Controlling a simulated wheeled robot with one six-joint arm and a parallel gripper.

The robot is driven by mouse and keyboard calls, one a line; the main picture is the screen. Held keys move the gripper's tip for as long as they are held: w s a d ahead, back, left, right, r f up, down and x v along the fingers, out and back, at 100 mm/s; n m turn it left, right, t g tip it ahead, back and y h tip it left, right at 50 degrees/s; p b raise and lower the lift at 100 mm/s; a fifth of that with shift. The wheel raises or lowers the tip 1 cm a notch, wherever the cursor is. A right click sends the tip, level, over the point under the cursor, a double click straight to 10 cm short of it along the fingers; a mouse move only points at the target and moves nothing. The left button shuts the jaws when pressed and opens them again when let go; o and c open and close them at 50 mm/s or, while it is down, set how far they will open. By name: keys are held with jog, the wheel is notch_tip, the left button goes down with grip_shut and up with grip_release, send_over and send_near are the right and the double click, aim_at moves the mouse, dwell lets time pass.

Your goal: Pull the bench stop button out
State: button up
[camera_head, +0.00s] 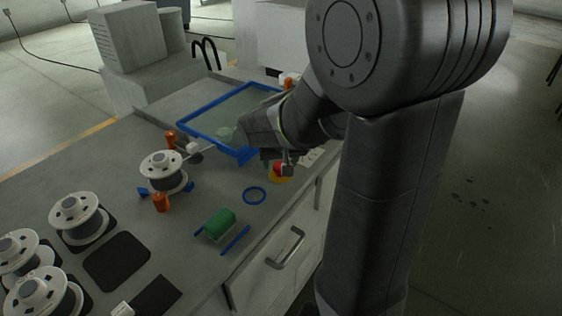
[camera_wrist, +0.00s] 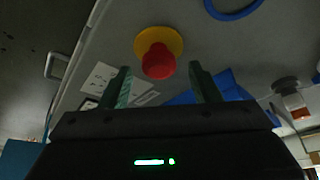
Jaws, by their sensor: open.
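The bench stop button (camera_wrist: 158,61) is a red knob on a yellow round base (camera_wrist: 160,42), set on the grey bench top. In the wrist view it sits between and just beyond the two fingertips of my gripper (camera_wrist: 159,78), which is open and empty. The fingers appear apart from the knob on both sides. In the head view, the red knob (camera_head: 278,169) shows partly beside my gripper (camera_head: 283,166) near the bench's front edge, with the yellow base (camera_head: 280,180) below it. My wrist hides part of the button there.
A blue-framed tray (camera_head: 213,107) lies behind my gripper. A blue ring (camera_head: 254,195), a green block (camera_head: 217,223) and a white spool (camera_head: 163,171) with orange posts stand nearby. More spools sit at the left. A drawer handle (camera_head: 285,249) juts from the bench front.

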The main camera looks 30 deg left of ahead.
jog(key=shift+f, duration=0.4)
grip_shut()
jog(key=shift+w+r, duration=0.1)
jog(key=shift+r, duration=0.55)
grip_release()
jog(key=v, duration=1.4)
jog(key=shift+f, duration=0.2)
